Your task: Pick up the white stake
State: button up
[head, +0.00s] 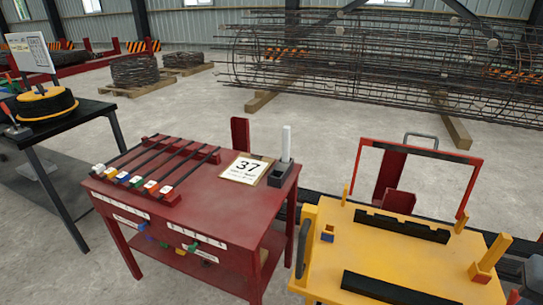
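The white stake (287,142) stands upright at the back right corner of the red table. Its lower end is hidden inside a dark grey holder (284,174), and its upper part is clear. No gripper shows in the head view, so I cannot see where my gripper is relative to the stake.
Several dark rods (160,160) with coloured end blocks lie on the red table (205,205). A "37" card (246,169) is beside the holder. A yellow worktop (385,260) with upright pegs stands right. A rebar cage (390,60) lies behind on timbers.

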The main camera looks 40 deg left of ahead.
aim_at(286, 133)
jog(key=u, duration=2.7)
jog(key=k, duration=0.8)
jog(key=z, duration=1)
jog(key=i, duration=1)
